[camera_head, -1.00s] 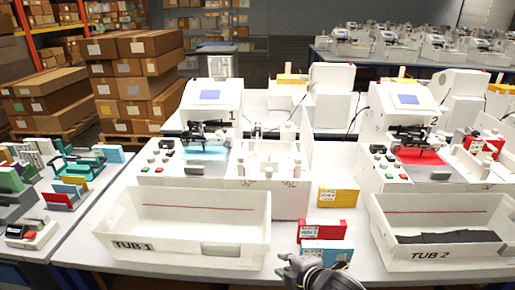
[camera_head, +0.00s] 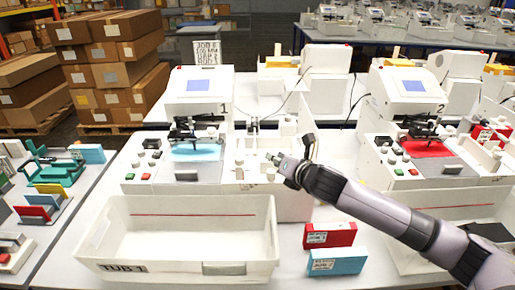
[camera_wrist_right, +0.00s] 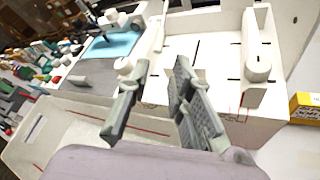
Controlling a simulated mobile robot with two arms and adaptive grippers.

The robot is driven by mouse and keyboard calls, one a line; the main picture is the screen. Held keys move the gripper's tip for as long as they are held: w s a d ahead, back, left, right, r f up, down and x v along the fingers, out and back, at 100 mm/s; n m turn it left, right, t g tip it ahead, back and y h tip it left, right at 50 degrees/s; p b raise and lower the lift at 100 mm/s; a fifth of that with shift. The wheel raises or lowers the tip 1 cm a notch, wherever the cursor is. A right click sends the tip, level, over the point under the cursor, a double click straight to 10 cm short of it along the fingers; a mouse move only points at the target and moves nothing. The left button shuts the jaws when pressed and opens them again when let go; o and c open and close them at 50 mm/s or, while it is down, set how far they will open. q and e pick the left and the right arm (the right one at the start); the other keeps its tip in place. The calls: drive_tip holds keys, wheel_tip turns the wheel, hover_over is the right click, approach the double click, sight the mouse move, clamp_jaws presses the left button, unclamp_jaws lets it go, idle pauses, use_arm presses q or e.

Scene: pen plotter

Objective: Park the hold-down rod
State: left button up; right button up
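Plotter 1 (camera_head: 200,90) is white with a blue screen, and a light blue sheet (camera_head: 196,150) lies under its pen carriage. Beside it is a white open bay (camera_head: 245,180) with small posts. A thin white upright piece (camera_head: 254,135) at its back may be the hold-down rod; I cannot tell for sure. In the right wrist view a slim white bar (camera_wrist_right: 164,22) shows between sheet and bay. My right gripper (camera_head: 276,158) is over the bay's front. Its fingers (camera_wrist_right: 160,78) are apart with nothing between them. My left gripper is out of view.
Tub 1 (camera_head: 180,262) stands empty in front of plotter 1. A red box (camera_head: 330,235) and a cyan box (camera_head: 337,262) lie right of it. Plotter 2 (camera_head: 410,95) is at right, partly behind my right arm. A yellow box (camera_wrist_right: 306,106) shows in the right wrist view.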

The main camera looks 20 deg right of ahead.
drive_tip(key=p, duration=0.1)
approach(256, 149)
drive_tip(key=x, duration=0.3)
drive_tip(key=shift+w, duration=0.2)
drive_tip(key=x, duration=0.4)
drive_tip(key=shift+w+f, duration=0.15)
drive_tip(key=shift+w, duration=0.05)
drive_tip(key=shift+w+a+f+p, duration=0.1)
drive_tip(key=shift+w+f+p, duration=0.15)
drive_tip(key=shift+w, duration=0.3)
drive_tip(key=shift+c, duration=0.2)
clamp_jaws()
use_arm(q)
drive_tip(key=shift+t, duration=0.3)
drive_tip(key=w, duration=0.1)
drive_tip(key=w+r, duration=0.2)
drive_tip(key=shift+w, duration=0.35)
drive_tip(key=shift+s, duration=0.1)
